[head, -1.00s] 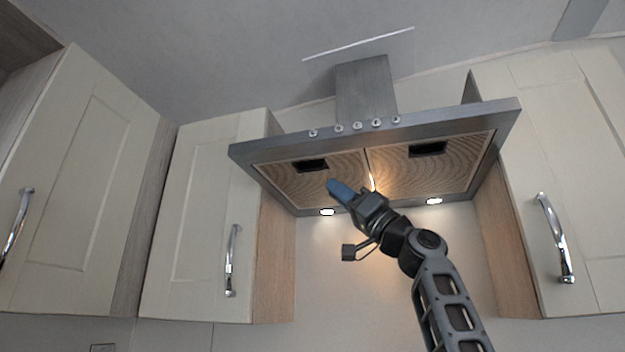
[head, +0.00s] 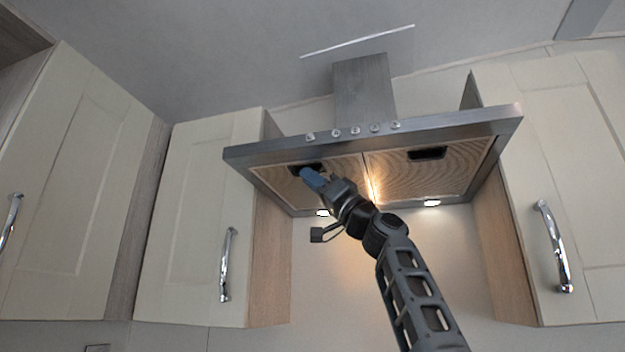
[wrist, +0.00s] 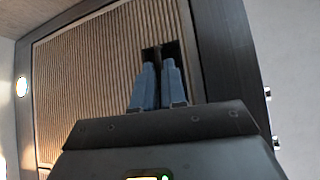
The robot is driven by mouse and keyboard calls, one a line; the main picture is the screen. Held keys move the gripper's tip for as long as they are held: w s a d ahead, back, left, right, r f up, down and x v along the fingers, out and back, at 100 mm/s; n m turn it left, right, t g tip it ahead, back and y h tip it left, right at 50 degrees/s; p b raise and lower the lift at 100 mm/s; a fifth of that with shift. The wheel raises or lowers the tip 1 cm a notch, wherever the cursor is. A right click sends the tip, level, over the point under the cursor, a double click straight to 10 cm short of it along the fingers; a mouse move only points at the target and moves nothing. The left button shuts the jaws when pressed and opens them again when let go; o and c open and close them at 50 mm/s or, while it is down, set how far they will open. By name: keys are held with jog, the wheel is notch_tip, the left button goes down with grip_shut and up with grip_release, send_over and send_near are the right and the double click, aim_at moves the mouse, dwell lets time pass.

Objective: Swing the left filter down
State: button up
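The left filter (head: 278,180) is a ribbed mesh panel in the underside of the range hood (head: 238,152); it looks flush in its frame. It fills much of the wrist view (wrist: 85,90). Its dark recessed handle slot (wrist: 150,54) lies at the fingertips in the wrist view. My gripper (head: 305,172) reaches up to this slot in the head view and partly covers it. In the wrist view the two blue fingers (wrist: 158,64) stand a little apart, with a narrow gap between them and nothing clearly held. Whether the tips touch the slot is unclear.
The right filter (head: 470,165) with its own dark slot (head: 427,154) sits beside the left one. Knobs (head: 355,131) line the hood's front edge. Cabinets stand at the left (head: 190,220) and right (head: 585,190) of the hood. Lit lamps (head: 432,203) are at the hood's back.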

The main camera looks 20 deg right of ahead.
grip_shut()
dwell(1.1)
jog(key=shift+f, duration=0.1)
